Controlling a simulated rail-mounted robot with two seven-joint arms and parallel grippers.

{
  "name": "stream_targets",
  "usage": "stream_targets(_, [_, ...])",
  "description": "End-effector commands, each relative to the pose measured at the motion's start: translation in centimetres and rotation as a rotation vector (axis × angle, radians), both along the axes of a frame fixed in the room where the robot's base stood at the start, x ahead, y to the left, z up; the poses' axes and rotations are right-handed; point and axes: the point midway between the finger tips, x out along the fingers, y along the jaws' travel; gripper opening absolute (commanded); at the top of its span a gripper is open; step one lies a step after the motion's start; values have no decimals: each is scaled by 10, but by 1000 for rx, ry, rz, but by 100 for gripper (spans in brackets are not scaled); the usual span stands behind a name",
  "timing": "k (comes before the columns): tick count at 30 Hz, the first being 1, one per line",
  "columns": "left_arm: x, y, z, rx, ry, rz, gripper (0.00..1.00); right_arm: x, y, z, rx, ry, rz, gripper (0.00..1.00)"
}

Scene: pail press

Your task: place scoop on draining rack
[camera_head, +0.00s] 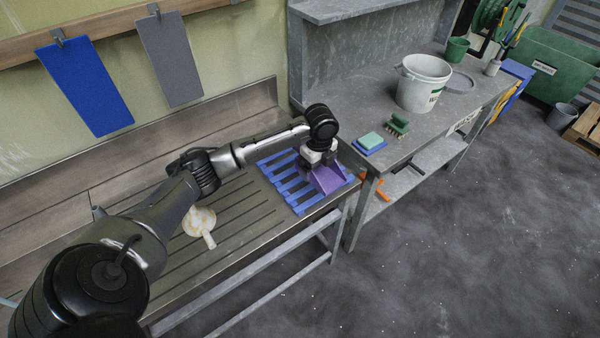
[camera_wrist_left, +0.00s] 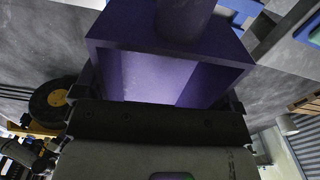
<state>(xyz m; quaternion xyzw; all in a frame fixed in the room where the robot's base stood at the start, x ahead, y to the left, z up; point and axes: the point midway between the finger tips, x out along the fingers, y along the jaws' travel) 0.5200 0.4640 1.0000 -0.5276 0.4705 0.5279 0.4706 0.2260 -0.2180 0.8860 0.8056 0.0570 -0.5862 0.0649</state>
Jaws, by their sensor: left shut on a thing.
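A purple scoop (camera_head: 328,179) is at the blue slatted draining rack (camera_head: 283,186), over its right end, in the head view. My left gripper (camera_head: 318,163) is shut on the scoop. In the left wrist view the scoop (camera_wrist_left: 150,70) fills the upper middle, directly in front of the gripper (camera_wrist_left: 160,112). I cannot tell whether the scoop touches the rack or is held just above it. The fingertips are mostly hidden by the wrist and the scoop. My right gripper is in neither view.
A cream-coloured scoop-like item (camera_head: 199,222) lies on the grooved drainboard (camera_head: 250,222) left of the rack. A grey bench (camera_head: 378,107) at the right holds a white bucket (camera_head: 423,84), green brush (camera_head: 398,123) and sponge (camera_head: 370,141).

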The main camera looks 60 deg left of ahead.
Motion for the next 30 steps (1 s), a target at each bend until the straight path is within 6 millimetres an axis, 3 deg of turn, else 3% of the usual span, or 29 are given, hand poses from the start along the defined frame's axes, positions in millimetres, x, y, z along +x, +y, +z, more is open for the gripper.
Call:
stream_targets(5, [-4,18,-18,0,1,-53,65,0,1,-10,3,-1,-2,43])
stream_targets(21, [-32,112,-77,0,1,-63,65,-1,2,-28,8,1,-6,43])
stream_targets(30, [-36,127,-86,-1,-1,-65,65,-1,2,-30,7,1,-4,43])
